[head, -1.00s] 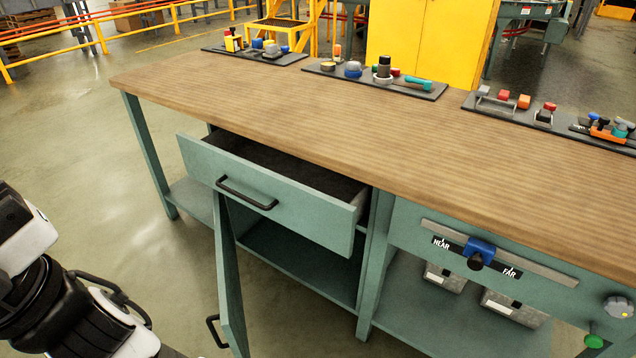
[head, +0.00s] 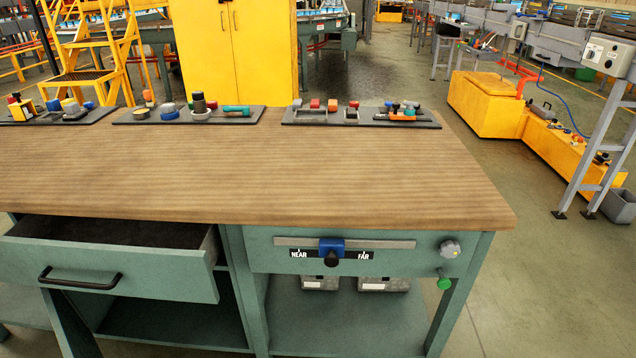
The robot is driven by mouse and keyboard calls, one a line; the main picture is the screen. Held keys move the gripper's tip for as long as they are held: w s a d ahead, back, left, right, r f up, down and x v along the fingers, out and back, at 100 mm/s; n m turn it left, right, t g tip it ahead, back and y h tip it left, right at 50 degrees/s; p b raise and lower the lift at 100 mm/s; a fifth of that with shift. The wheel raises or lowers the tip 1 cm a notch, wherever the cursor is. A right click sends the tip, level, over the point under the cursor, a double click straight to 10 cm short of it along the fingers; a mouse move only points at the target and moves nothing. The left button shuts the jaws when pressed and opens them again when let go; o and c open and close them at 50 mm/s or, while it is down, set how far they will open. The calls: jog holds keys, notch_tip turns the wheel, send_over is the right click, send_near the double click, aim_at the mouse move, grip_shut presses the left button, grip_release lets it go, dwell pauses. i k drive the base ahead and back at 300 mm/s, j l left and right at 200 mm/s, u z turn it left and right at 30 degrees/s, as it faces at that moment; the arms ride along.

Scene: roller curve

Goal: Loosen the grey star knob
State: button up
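The grey star knob (head: 449,249) sits on the right end of the bench's front panel (head: 262,252), just right of the slider rail. It looks light grey with a small yellowish centre. My gripper is not in the head view, so its distance from the knob and its state do not show.
A green knob (head: 444,283) sits just below the grey one. A blue slider (head: 331,248) is on a rail marked NEAR and FAR.

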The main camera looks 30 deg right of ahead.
aim_at(449, 248)
jog(key=z, duration=1.45)
jog(key=u, duration=1.5)
jog(key=z, duration=1.5)
jog(key=k+j, duration=0.1)
jog(key=j+z, duration=0.05)
